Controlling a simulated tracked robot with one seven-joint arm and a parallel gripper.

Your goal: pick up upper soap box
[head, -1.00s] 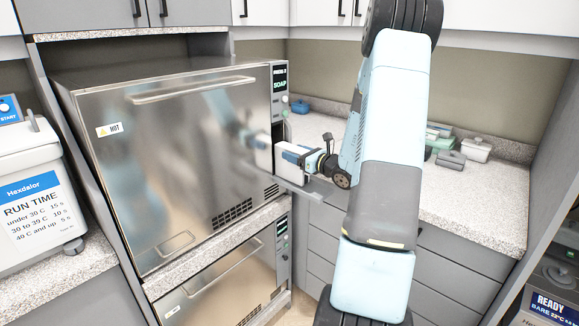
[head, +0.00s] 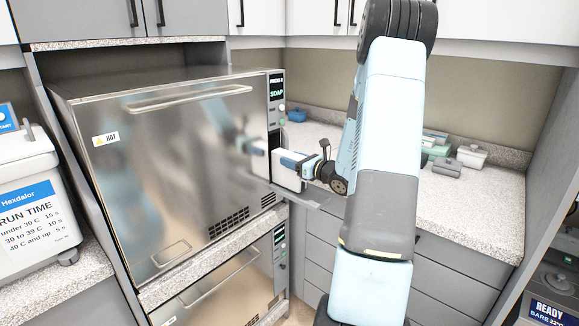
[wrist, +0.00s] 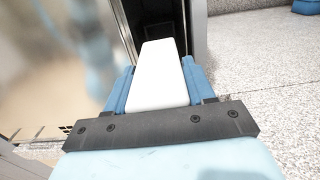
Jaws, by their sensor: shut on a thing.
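The upper soap box (head: 287,177) is a white block at the front right of the upper autoclave (head: 180,150), by a narrow dark slot under its SOAP display. In the wrist view the soap box (wrist: 160,75) lies lengthwise between two blue fingers. My gripper (head: 292,163) is shut on it; it also shows in the wrist view (wrist: 160,88). A dark opening (wrist: 126,45) shows beyond the box's far end. I cannot tell whether that end is still inside the slot. A grey ledge (head: 300,196) juts out below the box.
The lower autoclave (head: 235,285) is below. Counter (head: 465,205) runs along the right, with a white lidded box (head: 471,155), a grey box (head: 447,166) and green items at its back. A white Hexdalor machine (head: 30,190) is at left.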

